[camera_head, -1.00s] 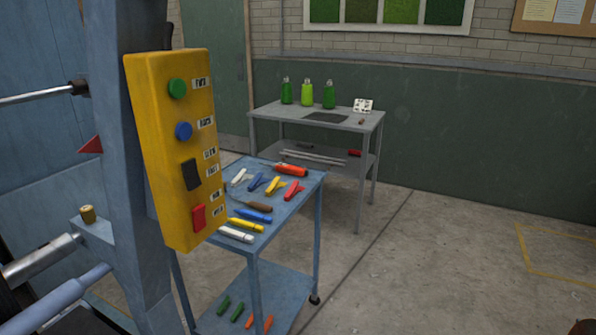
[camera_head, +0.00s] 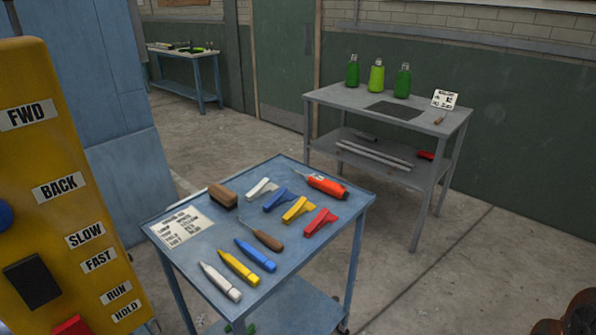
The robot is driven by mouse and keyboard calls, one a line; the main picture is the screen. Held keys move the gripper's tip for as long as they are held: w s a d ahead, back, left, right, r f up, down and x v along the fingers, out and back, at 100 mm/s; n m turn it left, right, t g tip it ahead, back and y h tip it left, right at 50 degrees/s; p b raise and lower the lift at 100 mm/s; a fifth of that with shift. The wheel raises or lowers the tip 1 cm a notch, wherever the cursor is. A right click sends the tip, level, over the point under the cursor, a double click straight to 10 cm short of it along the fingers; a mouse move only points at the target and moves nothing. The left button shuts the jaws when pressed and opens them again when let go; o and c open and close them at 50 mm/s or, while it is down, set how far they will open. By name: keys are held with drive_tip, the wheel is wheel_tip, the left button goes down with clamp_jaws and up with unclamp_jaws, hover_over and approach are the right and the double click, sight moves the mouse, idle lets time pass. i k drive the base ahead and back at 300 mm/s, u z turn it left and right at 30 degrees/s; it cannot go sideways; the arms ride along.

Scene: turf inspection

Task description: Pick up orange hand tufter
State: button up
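The orange hand tufter (camera_head: 327,185) lies near the far right corner of the blue cart (camera_head: 190,288), with an orange-red body and a thin metal tip pointing left. Yellow, blue, white and red clips lie close to it, the yellow clip (camera_head: 299,209) just in front. My gripper does not show in the current view.
The cart also holds a brush (camera_head: 223,195), an awl (camera_head: 261,233), several markers and a paper sheet (camera_head: 181,227). A yellow control box (camera_head: 60,190) stands close at left. A grey table (camera_head: 330,99) with green bottles stands behind.

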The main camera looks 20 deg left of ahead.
sight(336, 190)
drive_tip(key=u, duration=0.8)
drive_tip(key=i, duration=0.95)
drive_tip(key=u, duration=1.1)
drive_tip(key=i, duration=0.2)
drive_tip(key=u, duration=0.25)
